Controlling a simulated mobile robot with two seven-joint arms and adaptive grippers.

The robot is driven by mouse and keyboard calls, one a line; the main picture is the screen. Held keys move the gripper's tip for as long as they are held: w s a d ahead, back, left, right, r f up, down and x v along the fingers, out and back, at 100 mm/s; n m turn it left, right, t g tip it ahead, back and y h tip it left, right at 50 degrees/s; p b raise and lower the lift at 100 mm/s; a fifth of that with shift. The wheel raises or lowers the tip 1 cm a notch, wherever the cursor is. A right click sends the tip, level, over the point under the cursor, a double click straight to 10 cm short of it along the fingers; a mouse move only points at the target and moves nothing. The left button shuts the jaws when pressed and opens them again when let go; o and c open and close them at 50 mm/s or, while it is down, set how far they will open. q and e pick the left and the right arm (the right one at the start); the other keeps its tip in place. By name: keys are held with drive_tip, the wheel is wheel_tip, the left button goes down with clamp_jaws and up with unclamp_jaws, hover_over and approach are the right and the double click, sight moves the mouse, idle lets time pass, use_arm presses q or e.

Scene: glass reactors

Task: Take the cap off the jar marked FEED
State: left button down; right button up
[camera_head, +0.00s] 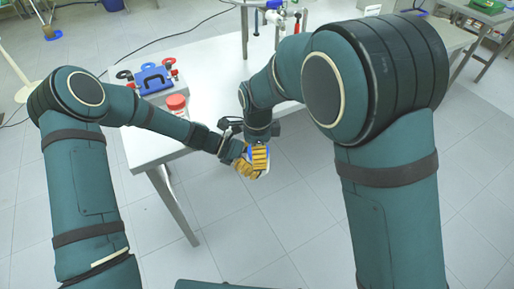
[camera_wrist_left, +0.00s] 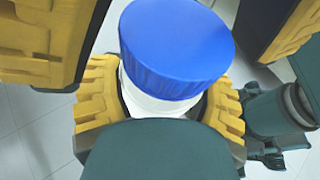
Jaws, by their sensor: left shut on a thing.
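A white jar (camera_wrist_left: 140,103) with a wide blue cap (camera_wrist_left: 177,48) stands out in the left wrist view. No marking shows on its visible side. My left gripper (camera_wrist_left: 160,108) is shut on the jar's white body, with yellow pads on both sides below the cap. In the head view my left gripper (camera_head: 244,166) is in front of the table, and the jar is mostly hidden by the grippers. My right gripper (camera_head: 260,157) is right beside it. In the left wrist view its two yellow-padded fingers stand wide apart, on either side of the cap, with gaps visible.
The white table (camera_head: 215,75) lies behind the grippers. On it are a red-capped jar (camera_head: 177,105) and a blue handled item (camera_head: 153,78) at the left. Glassware on a stand (camera_head: 276,18) is at the back. Open tiled floor lies below the grippers.

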drive_tip(key=c, duration=1.1)
drive_tip(key=shift+o, duration=0.2)
drive_tip(key=n, duration=0.3)
drive_tip(key=shift+r, duration=0.1)
drive_tip(key=o, duration=1.3)
